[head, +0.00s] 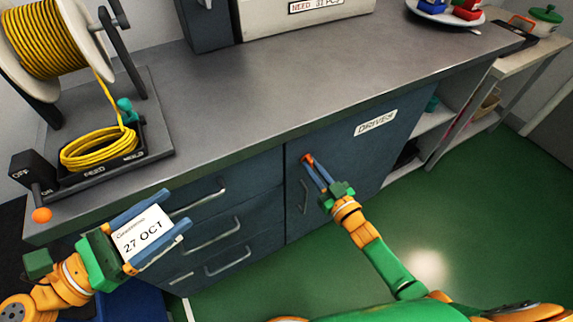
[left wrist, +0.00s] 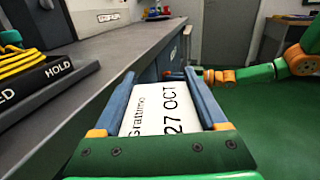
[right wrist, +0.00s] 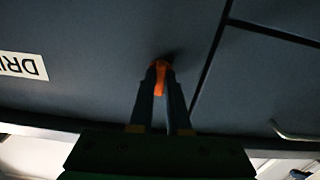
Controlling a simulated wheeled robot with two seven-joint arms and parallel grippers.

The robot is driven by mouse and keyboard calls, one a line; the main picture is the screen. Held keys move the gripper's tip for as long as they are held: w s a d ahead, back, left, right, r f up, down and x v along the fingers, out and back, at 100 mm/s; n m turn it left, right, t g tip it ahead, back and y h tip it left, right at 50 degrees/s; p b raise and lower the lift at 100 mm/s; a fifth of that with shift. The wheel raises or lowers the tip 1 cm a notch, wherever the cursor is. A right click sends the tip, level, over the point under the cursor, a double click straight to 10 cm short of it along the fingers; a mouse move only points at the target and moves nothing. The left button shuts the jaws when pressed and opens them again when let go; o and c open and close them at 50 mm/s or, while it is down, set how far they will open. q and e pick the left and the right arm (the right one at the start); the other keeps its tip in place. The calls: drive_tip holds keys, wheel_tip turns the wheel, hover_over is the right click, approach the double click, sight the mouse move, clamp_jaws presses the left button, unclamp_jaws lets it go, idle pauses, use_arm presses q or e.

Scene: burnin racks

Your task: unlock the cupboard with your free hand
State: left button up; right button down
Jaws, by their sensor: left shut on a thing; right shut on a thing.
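The cupboard (head: 350,165) is a dark blue-grey door labelled "DRIVES" (head: 376,122), under the worktop; it is shut. A small orange key or knob (head: 307,158) sits at the door's upper left corner; it also shows in the right wrist view (right wrist: 161,76). My right gripper (head: 318,170) is shut on this orange piece, its fingers pointing at the door. My left gripper (head: 155,225) is shut on a white card (head: 142,233) reading "27 OCT", held in front of the drawers. The card fills the space between the fingers in the left wrist view (left wrist: 165,105).
Drawers with bar handles (head: 210,235) stand left of the door, which has its own handle (head: 304,197). A yellow cable reel (head: 45,40) and a coil (head: 98,147) are on the worktop (head: 230,90) at left. Open shelves (head: 432,120) are at right. Green floor is clear.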

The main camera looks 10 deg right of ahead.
use_arm(q)
drive_tip(key=shift+r, duration=0.1)
use_arm(e)
drive_tip(key=shift+m, duration=0.5)
drive_tip(key=c, duration=0.9)
unclamp_jaws()
use_arm(q)
drive_tip(key=shift+r+p, duration=0.6)
drive_tip(key=shift+p, duration=0.1)
use_arm(e)
drive_tip(key=v, duration=1.2)
